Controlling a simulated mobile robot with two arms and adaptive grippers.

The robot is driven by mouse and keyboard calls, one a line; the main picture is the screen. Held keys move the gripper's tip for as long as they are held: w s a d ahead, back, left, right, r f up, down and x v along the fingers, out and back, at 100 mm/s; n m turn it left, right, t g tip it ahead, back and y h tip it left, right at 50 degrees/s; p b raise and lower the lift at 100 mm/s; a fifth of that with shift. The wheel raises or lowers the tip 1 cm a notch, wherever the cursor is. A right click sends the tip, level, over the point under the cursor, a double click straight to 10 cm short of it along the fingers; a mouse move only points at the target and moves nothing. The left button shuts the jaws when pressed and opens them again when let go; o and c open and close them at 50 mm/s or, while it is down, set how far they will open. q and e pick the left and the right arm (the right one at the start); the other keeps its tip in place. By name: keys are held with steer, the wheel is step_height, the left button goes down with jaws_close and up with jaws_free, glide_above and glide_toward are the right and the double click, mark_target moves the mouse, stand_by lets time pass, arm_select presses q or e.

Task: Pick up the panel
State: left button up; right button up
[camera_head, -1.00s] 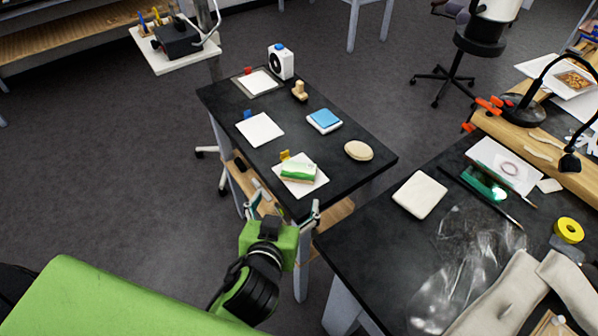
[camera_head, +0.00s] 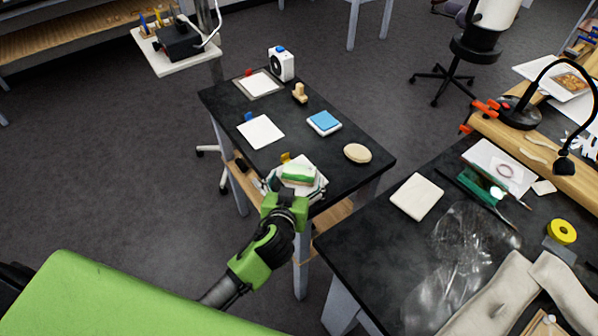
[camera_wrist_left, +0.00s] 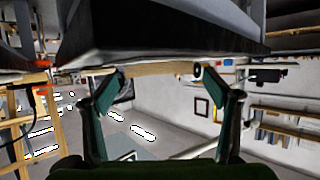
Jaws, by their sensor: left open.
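A green-and-white block (camera_head: 298,174) lies on a white square (camera_head: 286,186) at the near end of the small black table; I cannot tell which piece is the panel. My left gripper (camera_head: 296,187) is at that table end, its fingers spread to either side of the white square, and it partly covers the square. In the left wrist view the left gripper (camera_wrist_left: 160,74) is open with nothing between its fingers, close to the dark table edge (camera_wrist_left: 165,38). I cannot tell whether it touches anything. My right gripper is not in view.
The small black table (camera_head: 215,96) also holds a white sheet (camera_head: 261,132), a blue-topped block (camera_head: 324,122), an oval piece (camera_head: 357,153), a wooden stamp-like piece (camera_head: 300,93) and a white device (camera_head: 282,64). A cluttered black workbench (camera_head: 370,235) stands at the right.

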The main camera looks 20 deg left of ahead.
arm_select(q)
steer(key=shift+x, duration=0.9)
steer(key=c, duration=1.2)
steer(key=shift+r, duration=0.15)
